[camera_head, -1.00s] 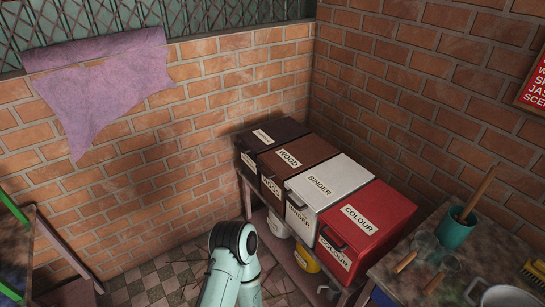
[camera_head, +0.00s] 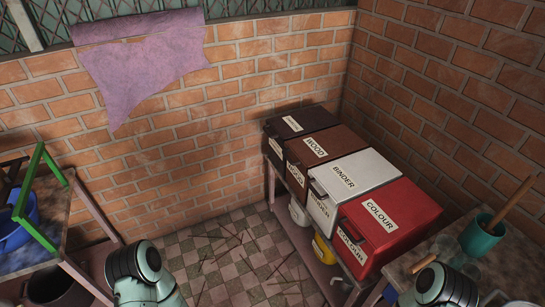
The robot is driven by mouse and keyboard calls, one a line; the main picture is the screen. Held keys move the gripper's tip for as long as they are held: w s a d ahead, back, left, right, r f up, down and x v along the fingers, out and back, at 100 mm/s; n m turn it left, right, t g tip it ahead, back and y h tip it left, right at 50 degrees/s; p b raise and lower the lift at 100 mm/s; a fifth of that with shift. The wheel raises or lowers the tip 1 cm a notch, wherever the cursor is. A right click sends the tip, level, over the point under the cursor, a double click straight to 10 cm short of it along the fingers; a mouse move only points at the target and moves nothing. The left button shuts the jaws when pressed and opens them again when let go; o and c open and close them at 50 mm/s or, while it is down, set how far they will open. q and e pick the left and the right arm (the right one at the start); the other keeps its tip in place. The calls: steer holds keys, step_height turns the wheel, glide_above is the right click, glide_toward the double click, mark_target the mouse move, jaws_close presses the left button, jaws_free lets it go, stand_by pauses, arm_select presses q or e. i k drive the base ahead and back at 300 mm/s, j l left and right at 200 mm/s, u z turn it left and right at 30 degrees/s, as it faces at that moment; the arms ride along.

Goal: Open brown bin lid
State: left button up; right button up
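The brown bin (camera_head: 312,155) stands in a row of lidded bins, second from the far end. Its flat brown lid (camera_head: 322,140) is shut and carries a white label reading WOOD. Its front face shows a second label, partly hidden by the neighbouring bin. A darker, almost black-brown bin (camera_head: 290,122) stands beside it on the far side, and a white BINDER bin (camera_head: 355,178) on the near side. Rounded pale-green links of both my arms show at the bottom edge, but neither gripper is in view.
A red COLOUR bin (camera_head: 390,222) ends the row, all on a shelf against the brick wall. Beneath are white and yellow tubs (camera_head: 324,250). A worktop with a teal cup (camera_head: 482,236) is at right, a table with a blue basin (camera_head: 18,225) at left. Tiled floor is open between.

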mark_target(311, 150)
steer(key=i+j+z, duration=0.15)
steer(key=i+j, duration=0.55)
